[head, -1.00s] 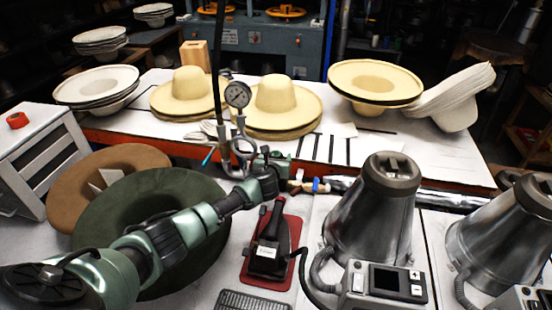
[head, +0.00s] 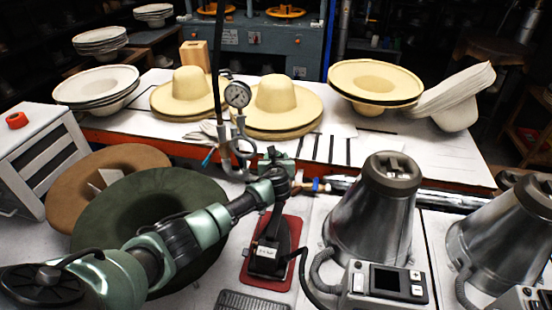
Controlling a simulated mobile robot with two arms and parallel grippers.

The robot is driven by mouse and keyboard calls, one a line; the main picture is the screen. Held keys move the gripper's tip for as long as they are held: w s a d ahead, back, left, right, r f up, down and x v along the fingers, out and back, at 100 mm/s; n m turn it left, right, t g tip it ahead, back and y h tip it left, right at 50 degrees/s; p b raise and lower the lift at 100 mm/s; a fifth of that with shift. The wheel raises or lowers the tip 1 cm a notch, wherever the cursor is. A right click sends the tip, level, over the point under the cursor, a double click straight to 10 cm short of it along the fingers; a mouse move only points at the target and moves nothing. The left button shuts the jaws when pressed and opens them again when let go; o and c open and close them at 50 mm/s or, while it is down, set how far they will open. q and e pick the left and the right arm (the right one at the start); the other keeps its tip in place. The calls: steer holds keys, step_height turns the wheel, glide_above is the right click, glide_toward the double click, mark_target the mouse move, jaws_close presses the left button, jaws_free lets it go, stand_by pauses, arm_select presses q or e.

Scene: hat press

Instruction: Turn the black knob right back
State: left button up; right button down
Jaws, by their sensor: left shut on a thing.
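My left arm comes in from the lower left and crosses over the dark green hat. Its gripper (head: 274,160) is at the back edge of the near worktop, just right of the metal hook under the pressure gauge. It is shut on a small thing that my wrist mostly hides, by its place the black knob. I cannot make out the knob's outline or which way it is turned. My right gripper is not in view.
A pressure gauge (head: 238,94) on a black hose stands close left of the gripper. A black iron (head: 269,258) on a red pad lies below it. A metal steamer cone (head: 372,212) stands to the right. A dark green hat (head: 112,210) lies under my arm.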

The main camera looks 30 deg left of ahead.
arm_select(q)
steer(key=shift+d+f+n+g+y+b, duration=0.15)
steer(key=shift+n+g+y+b, duration=0.2)
steer(key=shift+n+g+y, duration=0.35)
steer(key=shift+n+g+y+b, duration=0.5)
steer(key=shift+n+y+b, duration=0.15)
steer(key=shift+n+y, duration=0.2)
steer(key=n+g+y+b, duration=0.1)
steer(key=n+g+b, duration=0.1)
steer(key=b, duration=0.1)
steer(key=shift+n+y, duration=0.25)
steer(key=shift+y, duration=0.1)
steer(key=shift+n+g+b, duration=0.4)
steer(key=shift+b, duration=0.25)
steer(key=shift+y, duration=0.3)
steer(key=o, duration=1.4)
steer(key=shift+r, duration=0.2)
